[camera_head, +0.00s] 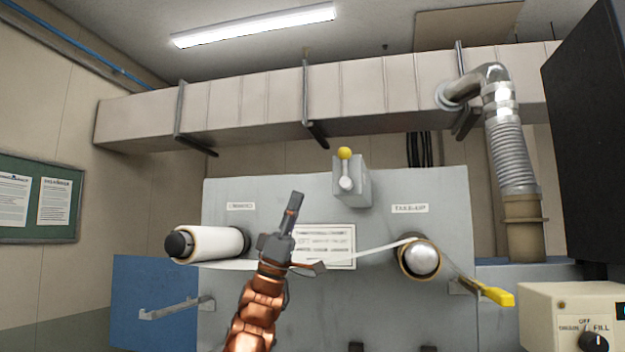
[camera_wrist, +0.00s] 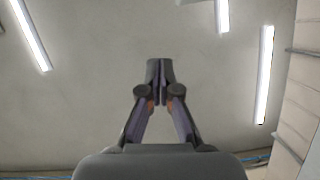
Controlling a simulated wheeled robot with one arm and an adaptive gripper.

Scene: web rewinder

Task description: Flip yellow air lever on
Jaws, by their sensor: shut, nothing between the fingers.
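A lever with a yellow handle (camera_head: 497,296) sticks out at the lower right of the grey machine panel, below the take-up roll, slanting down to the right. A second lever with a round yellow knob (camera_head: 344,153) stands upright on a small grey box (camera_head: 353,186) at the panel's top edge. I cannot tell which one is the air lever. My gripper (camera_head: 296,200) points upward in front of the panel, left of both levers and touching neither. It is shut and empty; its fingertips meet in the wrist view (camera_wrist: 159,68), where no lever shows.
A white roll (camera_head: 215,243) is at the left, the take-up roll (camera_head: 421,258) at the right, with a web strip between them passing behind my arm. A control box (camera_head: 575,312) with a dial stands at lower right. A dark panel (camera_head: 590,130) blocks the far right.

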